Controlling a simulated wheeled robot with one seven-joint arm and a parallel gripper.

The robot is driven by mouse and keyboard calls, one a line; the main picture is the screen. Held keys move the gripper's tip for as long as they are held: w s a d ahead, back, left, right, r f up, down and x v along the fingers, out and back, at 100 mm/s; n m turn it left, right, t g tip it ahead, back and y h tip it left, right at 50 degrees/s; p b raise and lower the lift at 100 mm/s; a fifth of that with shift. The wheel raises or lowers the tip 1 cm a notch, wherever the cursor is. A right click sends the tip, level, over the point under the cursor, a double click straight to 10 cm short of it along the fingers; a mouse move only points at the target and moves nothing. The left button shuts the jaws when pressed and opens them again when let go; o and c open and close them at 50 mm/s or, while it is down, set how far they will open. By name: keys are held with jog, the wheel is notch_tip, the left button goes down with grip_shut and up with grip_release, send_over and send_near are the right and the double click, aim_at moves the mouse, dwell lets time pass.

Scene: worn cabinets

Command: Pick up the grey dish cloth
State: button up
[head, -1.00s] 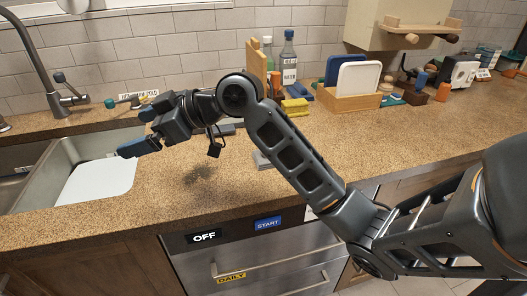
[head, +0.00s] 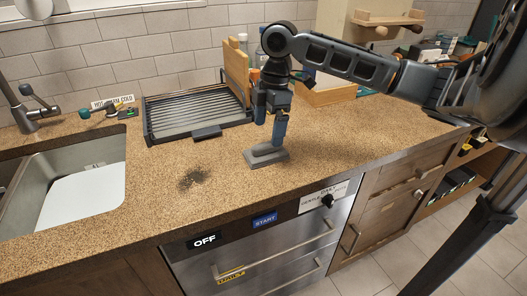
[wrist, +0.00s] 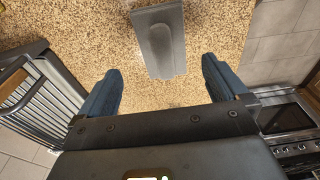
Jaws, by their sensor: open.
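In the wrist view my gripper (wrist: 160,65) is open with nothing between the fingertips. In the head view a finger covers part of the cloth's back edge; I cannot tell whether it touches.
A dish rack (head: 153,122) stands behind and left of the cloth. A sink (head: 112,172) with a white board is at far left. The dishwasher front (head: 250,262) lies below the counter edge. Bottles and a wooden box (head: 330,95) stand behind my arm. Counter around the cloth is clear.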

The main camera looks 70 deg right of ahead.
aim_at(266, 143)
jog(key=f, duration=0.2)
jog(key=f+p, duration=0.1)
jog(key=f, duration=0.1)
jog(key=a+f, duration=0.1)
jog(key=f, duration=0.1)
jog(key=shift+w+f, duration=0.2)
jog(key=shift+c, duration=0.4)
jog(key=c, duration=1)
jog(key=shift+r, duration=0.55)
notch_tip(266, 143, up, 3)
jog(key=shift+f+b, duration=0.15)
jog(key=shift+b, duration=0.2)
jog(key=s+d+r+b, duration=0.2)
jog(key=s+d+r, duration=0.5)
jog(key=s, duration=0.2)
jog(key=shift+s+r, duration=0.15)
jog(key=shift+s, duration=0.05)
